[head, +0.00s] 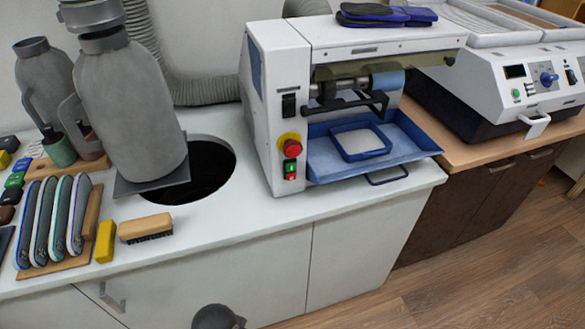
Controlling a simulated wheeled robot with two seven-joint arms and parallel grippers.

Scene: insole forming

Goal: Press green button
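A small green button (291,167) sits on the front left panel of the white press machine (277,100) on the counter. It is below a red mushroom button (292,148) on a yellow base, and a small red switch (292,177) is just under it. A second small green button (516,93) is on the front panel of the white machine (480,68) at the right. Neither of my grippers shows, and nothing covers the press machine's buttons.
A blue tray (330,166) juts from the press machine. Left are grey jugs (135,110), a dark round opening (215,160), a wooden brush (146,227), a yellow block (105,240) and several insoles (58,215). The white counter front (250,228) is clear. A dark rounded part shows at the bottom.

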